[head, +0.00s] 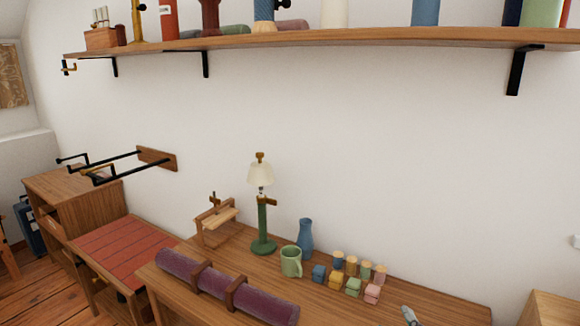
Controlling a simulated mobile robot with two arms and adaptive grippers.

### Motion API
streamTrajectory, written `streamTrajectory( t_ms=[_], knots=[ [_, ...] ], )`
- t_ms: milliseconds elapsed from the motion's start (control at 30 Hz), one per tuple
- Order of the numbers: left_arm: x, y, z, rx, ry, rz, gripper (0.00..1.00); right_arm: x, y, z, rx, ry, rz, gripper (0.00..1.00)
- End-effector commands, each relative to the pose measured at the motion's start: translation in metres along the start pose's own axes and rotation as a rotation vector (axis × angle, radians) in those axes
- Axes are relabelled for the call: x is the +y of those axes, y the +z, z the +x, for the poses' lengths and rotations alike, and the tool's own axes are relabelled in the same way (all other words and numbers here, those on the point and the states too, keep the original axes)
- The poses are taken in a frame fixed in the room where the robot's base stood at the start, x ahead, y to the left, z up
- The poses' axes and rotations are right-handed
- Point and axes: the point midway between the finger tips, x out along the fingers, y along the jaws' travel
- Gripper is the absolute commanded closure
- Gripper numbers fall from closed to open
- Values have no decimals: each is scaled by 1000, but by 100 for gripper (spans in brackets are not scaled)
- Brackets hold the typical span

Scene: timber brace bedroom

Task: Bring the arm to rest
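Neither of my grippers shows in the head view, and no arm of mine can be made out. A wooden desk (452,305) runs along the wall at the lower middle. A small grey-blue item (410,315) with a darker part lies at the desk's front right, cut off by the bottom edge; I cannot tell what it is.
On the desk are a strapped purple roll (265,304), a small wooden stand (217,222), a green lamp (263,225), a green mug (291,262), a blue vase (305,238) and several small blocks and jars. A loaded shelf (300,38) hangs above. A black-railed rack (155,158) juts from the wall.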

Motion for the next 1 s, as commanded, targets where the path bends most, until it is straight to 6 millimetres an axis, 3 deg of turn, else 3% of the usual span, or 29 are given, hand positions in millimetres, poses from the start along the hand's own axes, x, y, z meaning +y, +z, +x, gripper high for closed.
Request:
streamTrajectory(
  t_ms=[33,100,233,433,700,1000],
  knots=[
    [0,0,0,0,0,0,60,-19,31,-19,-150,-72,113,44],
    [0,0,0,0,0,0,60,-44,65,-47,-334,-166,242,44],
    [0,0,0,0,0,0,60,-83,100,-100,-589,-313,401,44],
    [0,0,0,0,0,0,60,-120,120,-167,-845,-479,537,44],
    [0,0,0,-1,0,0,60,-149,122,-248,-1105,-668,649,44],
    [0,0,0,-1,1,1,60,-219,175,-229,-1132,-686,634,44]
  ],
)
